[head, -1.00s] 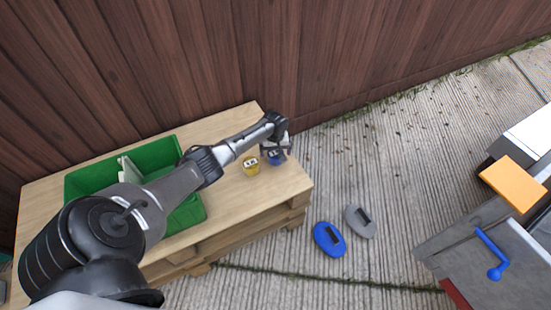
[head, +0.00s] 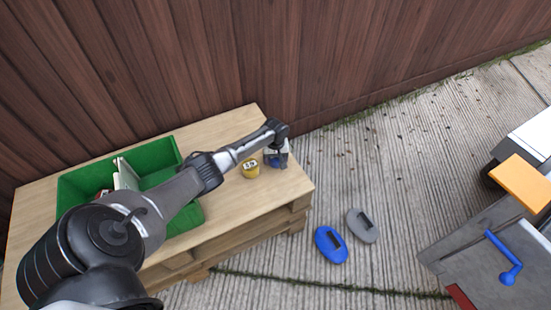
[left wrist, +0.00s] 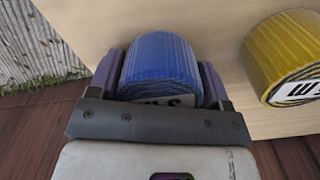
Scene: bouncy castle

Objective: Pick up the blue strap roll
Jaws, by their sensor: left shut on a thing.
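The blue strap roll (left wrist: 160,64) sits between the two fingers of my left gripper (left wrist: 160,80) in the left wrist view. The fingers are shut on its sides, and a white label shows partly at its lower edge. In the head view the blue roll (head: 276,162) is mostly hidden by my left gripper (head: 276,158), near the right end of the wooden table. I cannot tell whether the roll touches the tabletop. My right gripper is not in view.
A yellow strap roll (head: 250,170) stands just left of the gripper on the pallet table (head: 235,205). A green divided crate (head: 160,160) is at the table's left. Blue (head: 331,245) and grey (head: 362,226) oval objects lie on the ground. A wooden fence (head: 200,60) stands behind.

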